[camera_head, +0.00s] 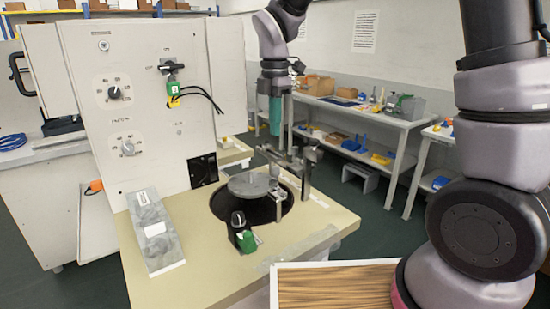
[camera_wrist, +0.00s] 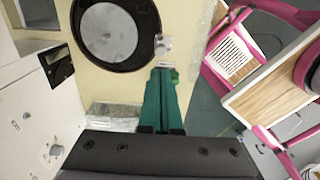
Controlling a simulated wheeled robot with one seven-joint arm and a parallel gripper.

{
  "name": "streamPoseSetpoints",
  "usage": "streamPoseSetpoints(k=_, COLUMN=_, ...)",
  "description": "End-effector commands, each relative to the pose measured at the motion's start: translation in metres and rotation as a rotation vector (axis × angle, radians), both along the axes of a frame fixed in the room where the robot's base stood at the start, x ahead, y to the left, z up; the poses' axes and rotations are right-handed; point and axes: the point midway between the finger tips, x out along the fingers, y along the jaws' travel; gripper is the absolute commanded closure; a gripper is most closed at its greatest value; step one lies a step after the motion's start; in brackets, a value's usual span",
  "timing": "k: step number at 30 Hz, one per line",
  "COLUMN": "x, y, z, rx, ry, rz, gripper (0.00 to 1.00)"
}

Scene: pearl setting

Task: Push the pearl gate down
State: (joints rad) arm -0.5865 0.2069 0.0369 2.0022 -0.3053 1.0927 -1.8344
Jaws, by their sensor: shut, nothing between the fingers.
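A round grey metal plate (camera_head: 252,184) sits over a dark circular recess in the beige tabletop (camera_head: 310,225); it also shows in the wrist view (camera_wrist: 108,32). An upright metal fixture (camera_head: 307,168) stands at its right rear edge. A small metal fitting (camera_wrist: 164,45) sits by the recess's rim in the wrist view. I cannot tell for sure which of these parts is the pearl gate. My gripper (camera_head: 275,130) points down above the rear of the table, its green fingers together and empty. In the wrist view the fingers (camera_wrist: 164,78) partly overlap the tabletop near the fitting.
A white panel with knobs (camera_head: 114,92) rises at the left. A grey box (camera_head: 152,230) lies on the table's left side. A black-and-green knob (camera_head: 242,232) stands in front of the plate. Shelving tables (camera_head: 360,115) stand behind, and pink-framed furniture (camera_wrist: 223,85) shows at right.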

Motion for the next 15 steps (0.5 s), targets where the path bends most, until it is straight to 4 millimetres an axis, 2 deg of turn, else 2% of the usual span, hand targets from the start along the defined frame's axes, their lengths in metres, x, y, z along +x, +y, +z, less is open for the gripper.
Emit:
streamPoseSetpoints(k=1, x=-0.001, y=0.0, z=-0.013, rx=-0.003, ry=0.006, rz=0.0, gripper=1.0)
streamPoseSetpoints(k=6, x=-0.001, y=0.0, z=-0.048, rx=-0.002, ry=0.003, rz=0.0, gripper=1.0)
streamPoseSetpoints(k=12, x=-0.001, y=0.0, z=-0.079, rx=-0.002, ry=0.002, rz=-0.002, gripper=1.0)
streamPoseSetpoints(k=15, x=0.0, y=0.0, z=-0.087, rx=0.0, ry=0.001, rz=-0.003, gripper=1.0)
